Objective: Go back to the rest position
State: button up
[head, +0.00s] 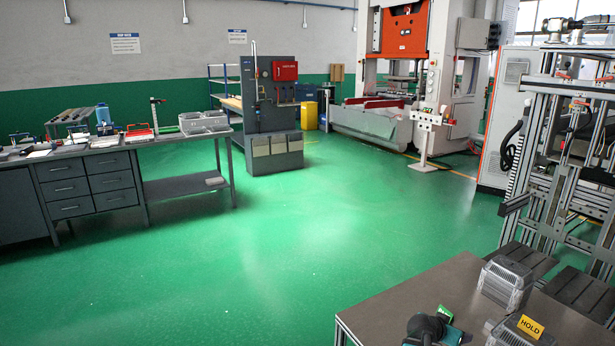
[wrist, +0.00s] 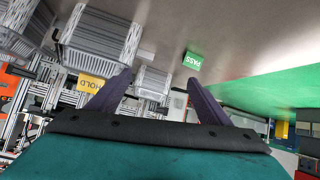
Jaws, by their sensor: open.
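My gripper (wrist: 160,78) shows in the wrist view with its two dark purple fingers spread apart and nothing visibly held between them. Part of my teal and dark arm end shows at the bottom edge of the head view, over the near table.
A metal frame (head: 560,150) rises at the right. A workbench (head: 90,180) stands at the far left. The green floor between is clear.

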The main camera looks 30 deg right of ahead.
jog(key=w+a+f+n+y, duration=0.25)
jog(key=w+a, duration=0.25)
jog(key=a, duration=0.4)
jog(key=w+a+f+n+y, duration=0.15)
jog(key=w+a+f, duration=0.25)
jog(key=a, duration=0.6)
jog(key=w+a+f+n+y, duration=0.25)
jog(key=w+a, duration=0.25)
jog(key=a, duration=0.4)
jog(key=s+a+f+n+g+y, duration=0.1)
jog(key=a+f+n+y, duration=0.2)
jog(key=a, duration=1.1)
jog(key=s+a+f+n+g+y, duration=0.15)
jog(key=a+n, duration=0.35)
jog(key=a, duration=1)
jog(key=s+f+g, duration=0.2)
jog(key=s+f, duration=0.7)
jog(key=s, duration=0.3)
jog(key=s+f+g, duration=0.2)
jog(key=s+f, duration=0.8)
jog(key=s, duration=0.3)
jog(key=shift+d+g, duration=0.25)
jog(key=shift+g, duration=0.1)
jog(key=shift+c, duration=0.4)
